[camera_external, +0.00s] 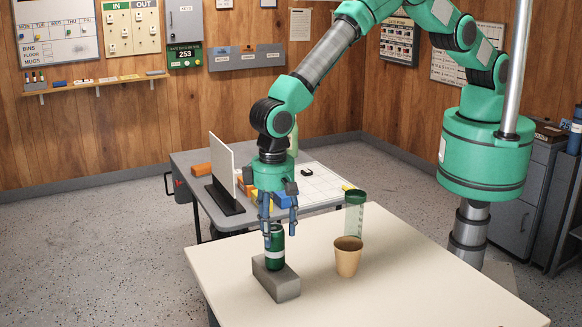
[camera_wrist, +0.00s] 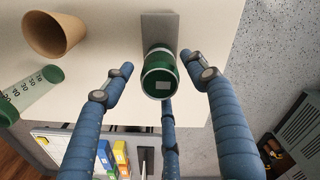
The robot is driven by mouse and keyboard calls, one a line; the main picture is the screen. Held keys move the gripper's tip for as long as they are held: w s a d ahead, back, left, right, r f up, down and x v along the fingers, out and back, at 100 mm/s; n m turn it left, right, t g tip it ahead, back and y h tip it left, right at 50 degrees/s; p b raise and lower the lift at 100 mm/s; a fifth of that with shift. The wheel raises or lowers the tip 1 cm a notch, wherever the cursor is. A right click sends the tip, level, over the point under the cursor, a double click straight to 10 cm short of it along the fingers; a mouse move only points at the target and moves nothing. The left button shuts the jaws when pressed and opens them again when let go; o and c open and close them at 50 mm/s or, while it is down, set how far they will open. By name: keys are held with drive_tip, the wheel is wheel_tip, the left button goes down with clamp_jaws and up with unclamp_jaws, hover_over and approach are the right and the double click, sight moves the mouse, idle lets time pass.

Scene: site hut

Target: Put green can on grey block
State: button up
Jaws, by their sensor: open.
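The green can (camera_external: 274,247) stands upright on the grey block (camera_external: 283,283), near the block's far end. My gripper (camera_external: 279,224) is just above the can, pointing down, with its blue fingers spread around the can's top. In the wrist view the can (camera_wrist: 159,74) sits between the fingers of my gripper (camera_wrist: 160,90). The two side fingers are apart from the can; whether the middle finger touches it I cannot tell. The grey block (camera_wrist: 158,27) shows behind the can there. My gripper is open.
A tan cup (camera_external: 348,257) and a clear green-capped bottle (camera_external: 355,213) stand right of the block on the cream table (camera_external: 400,290). Behind is a grey desk (camera_external: 190,160) with an upright white panel (camera_external: 222,163) and coloured blocks. The table's front right is clear.

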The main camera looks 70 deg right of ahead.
wheel_tip(320, 180, up, 8)
drive_tip(key=shift+f, duration=0.2)
idle(0.8)
